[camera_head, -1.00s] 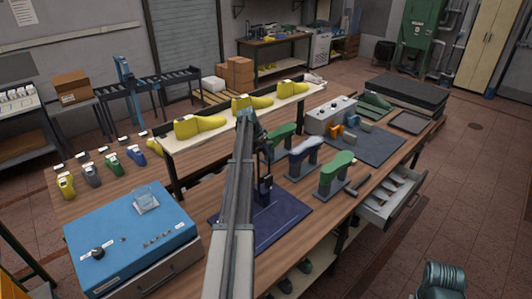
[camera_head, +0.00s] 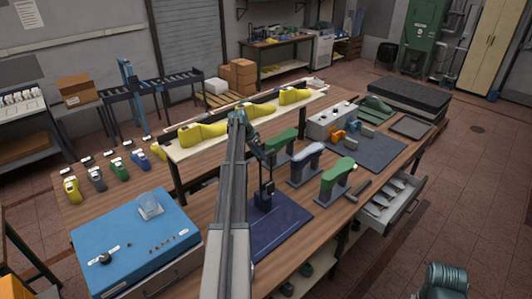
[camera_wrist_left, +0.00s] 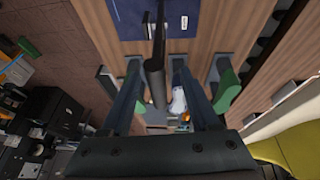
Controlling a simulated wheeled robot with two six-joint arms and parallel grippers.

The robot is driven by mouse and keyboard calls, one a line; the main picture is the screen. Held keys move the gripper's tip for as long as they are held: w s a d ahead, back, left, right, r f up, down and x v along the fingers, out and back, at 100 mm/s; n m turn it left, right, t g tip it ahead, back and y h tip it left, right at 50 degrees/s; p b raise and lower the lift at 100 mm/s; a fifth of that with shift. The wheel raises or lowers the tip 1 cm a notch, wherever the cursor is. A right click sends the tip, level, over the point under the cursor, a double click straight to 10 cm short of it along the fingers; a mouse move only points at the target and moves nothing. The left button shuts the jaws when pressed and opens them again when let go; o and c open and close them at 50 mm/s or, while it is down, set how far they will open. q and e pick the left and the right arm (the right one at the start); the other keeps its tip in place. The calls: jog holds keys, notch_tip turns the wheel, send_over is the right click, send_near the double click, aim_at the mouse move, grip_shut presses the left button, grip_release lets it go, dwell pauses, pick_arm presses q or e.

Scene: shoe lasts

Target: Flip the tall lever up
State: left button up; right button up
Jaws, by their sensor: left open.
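My left gripper (camera_head: 266,160) hangs from the end of my left arm, above the navy mat on the workbench. A dark upright stand (camera_head: 264,197) is on that mat just below it; a thin post rises from its block. In the left wrist view my left gripper (camera_wrist_left: 160,95) is open, its two fingers apart. A dark rod with a thicker cylindrical end (camera_wrist_left: 156,82) lies between the fingers, with visible gaps on both sides. It looks like the tall lever, but I cannot be certain. My arm hides part of the stand's surroundings.
A blue control box (camera_head: 130,245) stands at the bench's left front. Green lasts (camera_head: 337,172) and a white last (camera_head: 306,157) stand right of the mat. Yellow lasts (camera_head: 203,131) line a raised shelf behind. An open drawer (camera_head: 390,205) juts out at the right.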

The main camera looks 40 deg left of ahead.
pick_arm(q)
jog(key=s+a, duration=0.2)
jog(key=s, duration=0.6)
jog(key=shift+s+a+f, duration=0.15)
jog(key=shift+s+a, duration=0.05)
jog(key=shift+s, duration=0.2)
jog(key=w+d+f+m+g+b, duration=0.1)
jog(key=d+f+b, duration=0.35)
jog(key=d, duration=0.95)
jog(key=w+d+f+g+b, duration=0.1)
jog(key=d+f+b, duration=0.35)
jog(key=d, duration=0.95)
jog(key=w+d+f+m+g+b, duration=0.1)
jog(key=d+f+b, duration=0.3)
jog(key=d, duration=1)
jog(key=s+d+f+y+b, duration=0.1)
jog(key=s+d+f+b, duration=0.4)
jog(key=s+d, duration=0.5)
jog(key=s+d+f+m+g+y+b, duration=0.1)
jog(key=s+d+f+b, duration=0.3)
jog(key=s+d, duration=0.6)
jog(key=d+f, duration=0.2)
jog(key=d, duration=0.4)
jog(key=shift+f+g+b, duration=0.2)
jog(key=shift+g+b, duration=0.1)
jog(key=shift+b, duration=0.1)
jog(key=shift+y, duration=0.3)
